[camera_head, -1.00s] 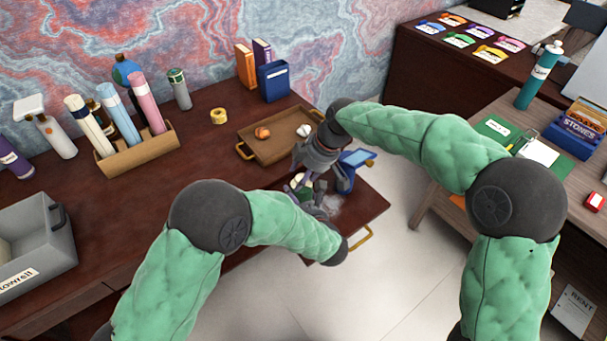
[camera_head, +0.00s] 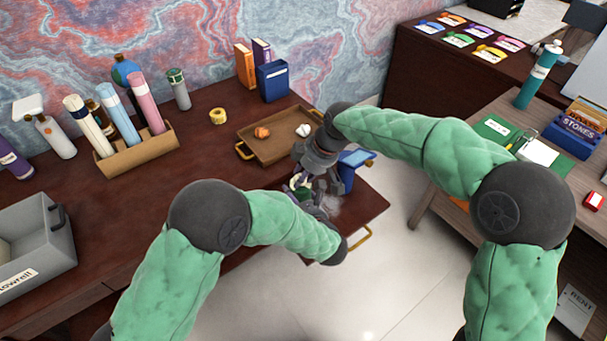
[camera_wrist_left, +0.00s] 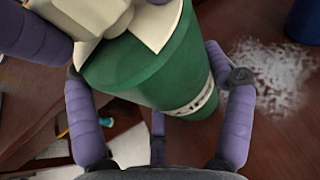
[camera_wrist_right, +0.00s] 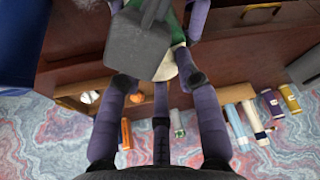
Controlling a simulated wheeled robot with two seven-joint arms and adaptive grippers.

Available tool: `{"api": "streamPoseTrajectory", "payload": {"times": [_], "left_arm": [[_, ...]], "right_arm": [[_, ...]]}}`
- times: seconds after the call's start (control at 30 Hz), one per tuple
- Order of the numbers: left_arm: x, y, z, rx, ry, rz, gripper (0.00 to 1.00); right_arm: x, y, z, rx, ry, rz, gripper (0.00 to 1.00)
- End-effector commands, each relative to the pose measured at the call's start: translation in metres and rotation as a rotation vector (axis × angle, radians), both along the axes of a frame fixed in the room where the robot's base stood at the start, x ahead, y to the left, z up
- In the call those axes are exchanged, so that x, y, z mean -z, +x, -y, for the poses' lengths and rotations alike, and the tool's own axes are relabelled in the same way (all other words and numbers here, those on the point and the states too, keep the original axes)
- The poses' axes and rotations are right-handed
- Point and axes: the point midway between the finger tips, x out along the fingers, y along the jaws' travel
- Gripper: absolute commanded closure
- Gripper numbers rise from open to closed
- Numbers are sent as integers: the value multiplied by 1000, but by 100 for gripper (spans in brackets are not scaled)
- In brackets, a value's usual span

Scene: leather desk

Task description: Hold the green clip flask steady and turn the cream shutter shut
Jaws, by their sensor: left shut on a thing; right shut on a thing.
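The green clip flask (camera_wrist_left: 150,65) fills the middle of the left wrist view, with a white label low on its side. My left gripper (camera_wrist_left: 160,110) is shut on its green body, a purple finger on each side. The cream shutter (camera_wrist_left: 105,22) is at the flask's top. My right gripper's purple fingers reach it from the upper left of that view. In the right wrist view my right gripper (camera_wrist_right: 155,85) is shut around the cream part (camera_wrist_right: 187,68), partly hidden by a grey block. In the head view the flask (camera_head: 302,194) is mostly hidden between both grippers.
A wooden tray (camera_head: 262,150) with small items stands behind the grippers. A blue stand (camera_head: 350,165) is close on the right. Whitish scraps (camera_wrist_left: 275,75) lie on the desk beside the flask. A rack of bottles (camera_head: 140,155) and a grey bin (camera_head: 40,240) are at left.

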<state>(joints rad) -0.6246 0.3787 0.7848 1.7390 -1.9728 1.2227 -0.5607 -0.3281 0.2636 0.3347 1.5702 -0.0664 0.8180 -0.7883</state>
Motion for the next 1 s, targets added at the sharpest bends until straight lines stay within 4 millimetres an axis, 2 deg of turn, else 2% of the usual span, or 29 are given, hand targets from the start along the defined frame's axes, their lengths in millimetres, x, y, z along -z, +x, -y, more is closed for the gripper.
{"api": "streamPoseTrajectory", "payload": {"times": [0.03,0.5,1.0], "left_arm": [[1,0,4,14,4,-5,58],[2,-1,5,19,5,-5,58],[2,-1,6,21,6,-5,58]], "right_arm": [[-2,-2,-4,30,7,2,98],[-3,-2,-6,311,10,4,98],[-3,-1,-7,373,14,6,98]]}}
